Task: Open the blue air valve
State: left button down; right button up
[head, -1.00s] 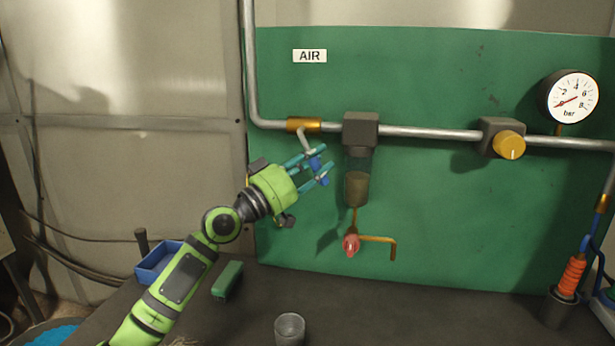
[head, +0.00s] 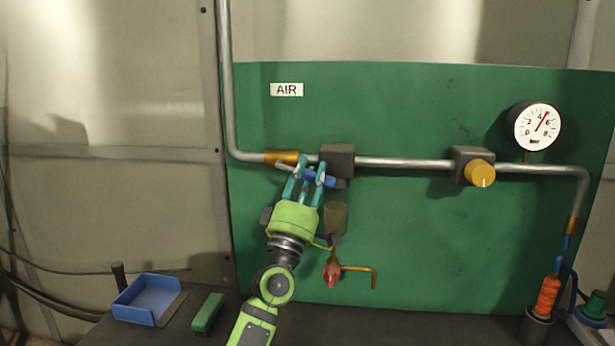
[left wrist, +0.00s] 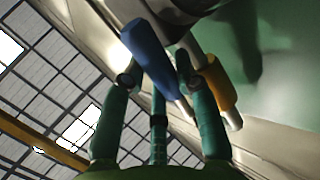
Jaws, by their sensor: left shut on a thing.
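The blue valve handle (head: 322,180) is on a metal lever below the brass valve body (head: 282,157) on the AIR pipe. It now lies nearly along the pipe, tilted slightly down to the right. My left gripper (head: 306,176) is shut on the handle, its teal fingers around it. In the left wrist view the blue handle (left wrist: 148,50) runs between the fingers of my left gripper (left wrist: 160,88), with the brass body (left wrist: 215,82) behind. The fingers hide part of the lever. The pressure gauge (head: 536,125) needle points near 5. My right gripper is not in view.
A dark filter block (head: 338,160) is close right of the handle. A red-handled drain tap (head: 332,274) hangs below it. A yellow regulator knob (head: 482,174) is further right. A blue tray (head: 147,302) and green block (head: 207,313) lie on the bench.

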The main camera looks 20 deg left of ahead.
pick_arm(q)
jog(key=shift+r+n+y, duration=0.6)
jog(key=shift+n+y, duration=0.3)
jog(key=shift+n, duration=0.1)
jog(key=shift+s, duration=0.1)
jog(key=c, duration=0.9)
grip_release()
jog(key=shift+f, duration=0.15)
jog(key=shift+f, duration=0.1)
jog(key=shift+s+f, duration=0.1)
jog(key=shift+f, duration=0.2)
jog(key=v, duration=1.1)
jog(key=shift+s, duration=0.1)
